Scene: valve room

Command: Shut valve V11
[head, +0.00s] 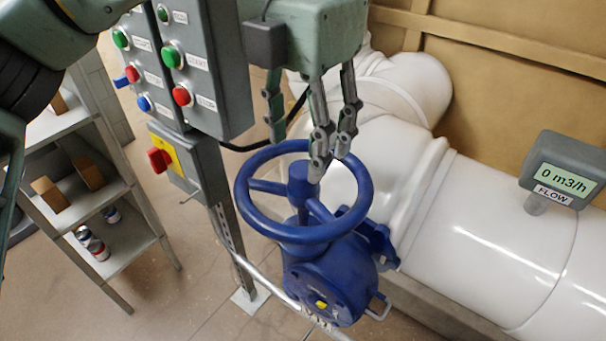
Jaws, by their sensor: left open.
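A valve with a blue handwheel (243,205) stands at a white pipe in the middle of the head view. The wheel has a raised hub and spokes, and its blue body with a small yellow mark shows below. No V11 label can be read on it. My left gripper (314,150) is open, with its jointed fingers pointing down over the wheel. One fingertip overlaps the hub area in the picture; I cannot tell whether it touches. Nothing is held in it. My right gripper is not in view.
A flow meter (558,182) on the white pipe (490,235) reads 0 m3/h. A grey control post with button boxes (208,75) and a red switch (159,160) stands left of the valve. A shelf (125,255) with cans and boxes is at the left.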

